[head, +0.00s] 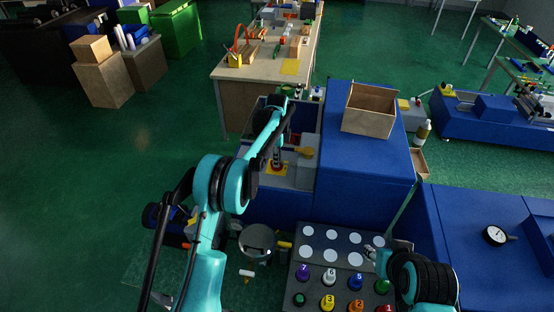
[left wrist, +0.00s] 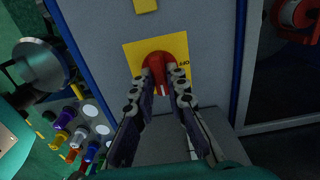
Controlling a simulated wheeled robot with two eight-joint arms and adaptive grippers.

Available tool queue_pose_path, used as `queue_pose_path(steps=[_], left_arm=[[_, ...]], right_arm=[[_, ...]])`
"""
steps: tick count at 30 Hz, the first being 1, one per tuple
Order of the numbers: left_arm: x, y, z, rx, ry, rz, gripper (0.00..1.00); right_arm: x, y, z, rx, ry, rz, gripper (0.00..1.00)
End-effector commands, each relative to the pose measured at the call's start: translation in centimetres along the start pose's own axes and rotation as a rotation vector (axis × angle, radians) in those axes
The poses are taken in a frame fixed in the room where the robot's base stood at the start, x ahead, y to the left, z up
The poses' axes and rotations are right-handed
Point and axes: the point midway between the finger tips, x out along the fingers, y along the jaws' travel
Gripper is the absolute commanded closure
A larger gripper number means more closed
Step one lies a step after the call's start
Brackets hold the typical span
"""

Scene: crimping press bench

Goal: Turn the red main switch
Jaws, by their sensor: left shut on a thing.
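The red main switch (left wrist: 159,60) is a red knob on a square yellow plate (left wrist: 133,52) on a grey panel, in the left wrist view. Small dark lettering shows on the plate at the knob's right. My left gripper (left wrist: 161,78) has one finger on each side of the knob and is shut on it. In the head view the yellow plate (head: 270,169) shows under my left gripper (head: 277,157), and the knob is mostly hidden there.
A dark panel (head: 344,265) with white discs and coloured numbered knobs lies at the front. A round metal part (head: 257,239) is left of it. A blue cabinet (head: 345,185) with a wooden box (head: 369,109) stands right of the switch. Open green floor lies left.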

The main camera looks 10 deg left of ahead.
Motion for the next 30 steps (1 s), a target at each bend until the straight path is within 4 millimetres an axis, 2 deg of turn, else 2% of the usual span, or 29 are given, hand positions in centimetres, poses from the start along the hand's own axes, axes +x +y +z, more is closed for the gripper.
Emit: queue_pose_path(steps=[11, 30], left_arm=[[0.0, -0.1, 0.0, -0.175, 0.000, -0.002, 1.00], [-0.1, -0.1, 0.0, -0.774, 0.001, -0.003, 1.00]], right_arm=[[0.7, 0.0, 0.5, 0.000, 0.000, 0.000, 0.60], [2.0, 0.0, 1.5, 0.000, 0.000, 0.000, 0.60]])
